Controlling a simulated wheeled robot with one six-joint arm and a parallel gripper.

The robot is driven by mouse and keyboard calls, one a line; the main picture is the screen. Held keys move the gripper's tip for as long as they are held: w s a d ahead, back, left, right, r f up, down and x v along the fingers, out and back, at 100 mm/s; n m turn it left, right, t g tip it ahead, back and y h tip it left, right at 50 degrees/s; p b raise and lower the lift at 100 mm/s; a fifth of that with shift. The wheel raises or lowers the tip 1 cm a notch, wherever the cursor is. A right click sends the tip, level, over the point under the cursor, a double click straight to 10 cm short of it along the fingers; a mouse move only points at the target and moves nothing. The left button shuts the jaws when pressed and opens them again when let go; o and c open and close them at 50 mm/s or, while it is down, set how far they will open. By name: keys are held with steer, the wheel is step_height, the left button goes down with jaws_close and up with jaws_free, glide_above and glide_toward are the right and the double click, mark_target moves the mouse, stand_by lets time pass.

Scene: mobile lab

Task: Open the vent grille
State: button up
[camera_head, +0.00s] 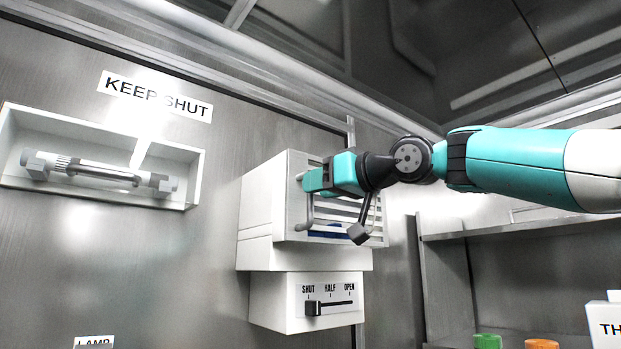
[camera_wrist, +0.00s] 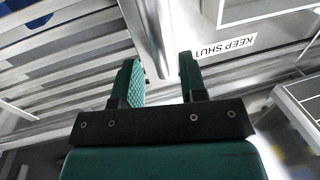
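The vent grille (camera_head: 372,228) has pale horizontal slats and is on the front of a white box (camera_head: 265,205) on the wall. A grey bar handle (camera_head: 302,222) stands at its left side, partly hidden by my gripper (camera_head: 312,181). In the wrist view the slats (camera_wrist: 60,55) fill the left. My gripper (camera_wrist: 160,72) is open there, and the bar handle (camera_wrist: 150,35) runs into the gap between its fingers, with room visible beside it. Under the box, a slider (camera_head: 314,308) marked SHUT, HALF and OPEN has its black knob under SHUT.
A KEEP SHUT label (camera_head: 155,96) is above a recessed niche (camera_head: 190,175) with a horizontal bar at the left. A shelf (camera_head: 520,226) stands at the right, with a green cap (camera_head: 488,341) and an orange cap (camera_head: 541,344) below. My arm comes in from the right.

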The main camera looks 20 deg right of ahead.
steer(key=shift+p+x, duration=0.4)
steer(key=shift+x, duration=1.05)
jaws_close()
